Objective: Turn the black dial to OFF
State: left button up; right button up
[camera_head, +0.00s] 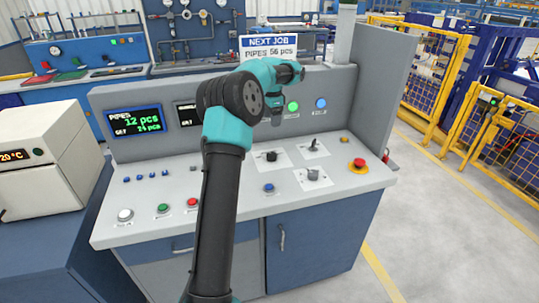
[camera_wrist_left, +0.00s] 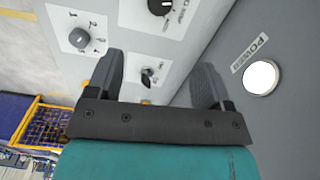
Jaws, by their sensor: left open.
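The black dial (camera_head: 271,156) sits on a white plate on the console's sloped top. In the left wrist view the black dial (camera_wrist_left: 160,6) is at the top edge, partly cut off; I cannot read its setting. My left gripper (camera_head: 275,118) hangs above and behind the dial, near the upright panel, apart from it. In the left wrist view the left gripper (camera_wrist_left: 158,78) is open, with nothing between its fingers but a view of the black lever switch (camera_wrist_left: 148,76) beyond. My right gripper is not in view.
A grey dial (camera_head: 313,175), the lever switch (camera_head: 314,145) and a red emergency button (camera_head: 358,165) lie to the right of the black dial. A blue button (camera_head: 268,188) is in front. The upright panel carries a lit white POWER lamp (camera_wrist_left: 261,77).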

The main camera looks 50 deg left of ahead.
aim_at(272, 154)
pick_arm(q)
notch_tip(272, 154, down, 18)
jog(key=shift+r, duration=0.25)
dwell(0.5)
jog(key=c, duration=0.9)
jog(key=shift+n, duration=0.5)
jog(key=n, duration=0.3)
jog(key=shift+r+n, duration=0.1)
jog(key=shift+n, duration=1.9)
